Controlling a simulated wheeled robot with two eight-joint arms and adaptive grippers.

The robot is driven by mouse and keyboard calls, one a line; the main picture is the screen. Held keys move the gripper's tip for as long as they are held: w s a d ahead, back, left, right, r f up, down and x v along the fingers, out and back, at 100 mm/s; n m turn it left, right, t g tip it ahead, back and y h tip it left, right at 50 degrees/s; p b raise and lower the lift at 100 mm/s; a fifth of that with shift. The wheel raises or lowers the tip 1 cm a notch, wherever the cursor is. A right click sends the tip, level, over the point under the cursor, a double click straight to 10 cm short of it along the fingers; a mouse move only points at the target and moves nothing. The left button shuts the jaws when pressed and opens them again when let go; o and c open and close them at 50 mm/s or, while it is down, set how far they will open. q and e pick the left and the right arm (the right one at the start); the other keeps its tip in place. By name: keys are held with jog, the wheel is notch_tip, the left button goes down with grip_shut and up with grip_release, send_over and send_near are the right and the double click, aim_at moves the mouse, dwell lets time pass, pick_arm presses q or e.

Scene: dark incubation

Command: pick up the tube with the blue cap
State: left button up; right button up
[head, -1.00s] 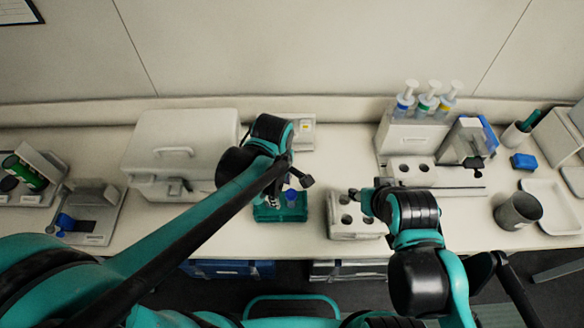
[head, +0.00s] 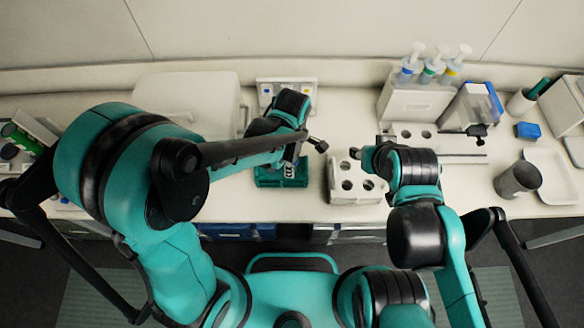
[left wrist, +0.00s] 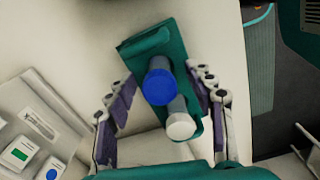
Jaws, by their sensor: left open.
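The tube with the blue cap (left wrist: 160,84) stands in a teal rack (left wrist: 140,46), beside a white-capped tube (left wrist: 181,125). In the left wrist view my left gripper (left wrist: 163,108) is open, its fingers on either side of the two caps. I cannot tell whether a finger touches the rack or a tube. In the head view the teal rack (head: 270,180) sits at the bench's front edge, under my left gripper (head: 291,166), and the blue cap is hidden. My right gripper (head: 361,158) is by a white rack with holes; its jaws are too small to read.
The white rack (head: 338,190) stands right of the teal rack. A large white lidded box (head: 185,95) is at the left, and a small device (head: 272,84) is behind. A pipette stand (head: 410,104), grey cup (head: 517,180) and white tray (head: 548,190) are at the right.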

pick_arm(q)
jog(key=shift+c, duration=0.4)
grip_shut()
jog(key=shift+r, duration=0.1)
